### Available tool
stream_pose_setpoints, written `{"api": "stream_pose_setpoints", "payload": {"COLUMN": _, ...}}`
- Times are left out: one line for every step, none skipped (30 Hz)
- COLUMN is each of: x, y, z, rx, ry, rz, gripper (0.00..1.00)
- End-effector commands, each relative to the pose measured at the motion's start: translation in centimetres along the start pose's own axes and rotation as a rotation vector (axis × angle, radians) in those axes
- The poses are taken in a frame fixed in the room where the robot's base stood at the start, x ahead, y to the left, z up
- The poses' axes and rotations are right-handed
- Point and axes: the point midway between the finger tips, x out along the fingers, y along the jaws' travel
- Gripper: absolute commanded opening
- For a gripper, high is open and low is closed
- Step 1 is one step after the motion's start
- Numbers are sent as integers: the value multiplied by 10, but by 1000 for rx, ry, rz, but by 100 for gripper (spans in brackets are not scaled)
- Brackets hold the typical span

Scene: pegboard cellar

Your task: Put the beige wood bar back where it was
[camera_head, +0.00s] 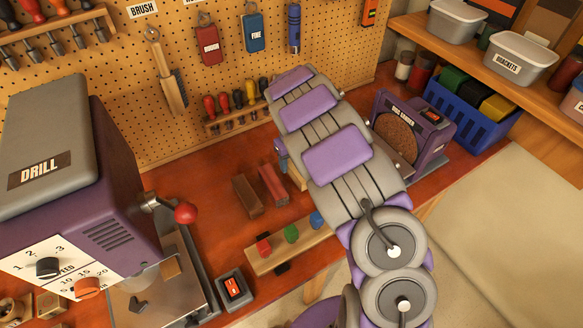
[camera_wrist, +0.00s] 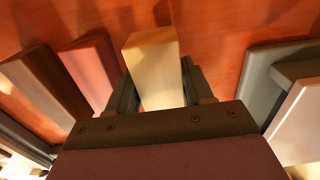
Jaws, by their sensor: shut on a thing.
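The beige wood bar (camera_wrist: 153,65) stands between the two fingers of my gripper (camera_wrist: 158,88) in the wrist view, and the gripper is shut on it. In the head view only a sliver of the beige bar (camera_head: 297,178) shows beside my arm, and my gripper is mostly hidden behind the arm. A red-brown bar (camera_head: 273,185) and a dark brown bar (camera_head: 247,197) lie side by side on the bench to its left. In the wrist view, the red-brown bar (camera_wrist: 90,65) is just left of my gripper. I cannot tell whether the beige bar touches the bench.
A wooden strip with red, green and blue knobs (camera_head: 290,246) lies near the bench's front edge. A drill press (camera_head: 75,170) stands at left, a disc sander (camera_head: 412,130) at right. The pegboard (camera_head: 340,45) with tools is behind. Red-brown bench (camera_head: 205,165) is bare left of the bars.

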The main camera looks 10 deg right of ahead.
Motion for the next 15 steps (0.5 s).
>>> {"api": "stream_pose_setpoints", "payload": {"x": 8, "y": 0, "z": -1, "rx": 0, "ry": 3, "rz": 1, "gripper": 9}}
{"api": "stream_pose_setpoints", "payload": {"x": 13, "y": 0, "z": -1, "rx": 0, "ry": 4, "rz": 1, "gripper": 9}}
{"api": "stream_pose_setpoints", "payload": {"x": 19, "y": 0, "z": -1, "rx": 0, "ry": 4, "rz": 1, "gripper": 9}}
{"api": "stream_pose_setpoints", "payload": {"x": 22, "y": 0, "z": -1, "rx": 0, "ry": 4, "rz": 1, "gripper": 9}}
{"api": "stream_pose_setpoints", "payload": {"x": 25, "y": 0, "z": 0, "rx": -1, "ry": 3, "rz": 1, "gripper": 9}}
{"api": "stream_pose_setpoints", "payload": {"x": 26, "y": 0, "z": 0, "rx": -1, "ry": 2, "rz": 0, "gripper": 9}}
{"api": "stream_pose_setpoints", "payload": {"x": 27, "y": 0, "z": 0, "rx": -1, "ry": 1, "rz": 0, "gripper": 9}}
{"api": "stream_pose_setpoints", "payload": {"x": 26, "y": 0, "z": 0, "rx": -1, "ry": 0, "rz": 0, "gripper": 9}}
{"api": "stream_pose_setpoints", "payload": {"x": 26, "y": 0, "z": 0, "rx": -1, "ry": 0, "rz": 0, "gripper": 9}}
{"api": "stream_pose_setpoints", "payload": {"x": 26, "y": 0, "z": 0, "rx": -1, "ry": 0, "rz": -1, "gripper": 9}}
{"api": "stream_pose_setpoints", "payload": {"x": 26, "y": 0, "z": 0, "rx": -1, "ry": 0, "rz": 0, "gripper": 9}}
{"api": "stream_pose_setpoints", "payload": {"x": 26, "y": 0, "z": 0, "rx": -1, "ry": 0, "rz": 0, "gripper": 9}}
{"api": "stream_pose_setpoints", "payload": {"x": 26, "y": 0, "z": 0, "rx": -1, "ry": 0, "rz": 0, "gripper": 9}}
{"api": "stream_pose_setpoints", "payload": {"x": 26, "y": 0, "z": 0, "rx": -1, "ry": 0, "rz": 0, "gripper": 9}}
{"api": "stream_pose_setpoints", "payload": {"x": 27, "y": 0, "z": 0, "rx": -1, "ry": 0, "rz": 0, "gripper": 9}}
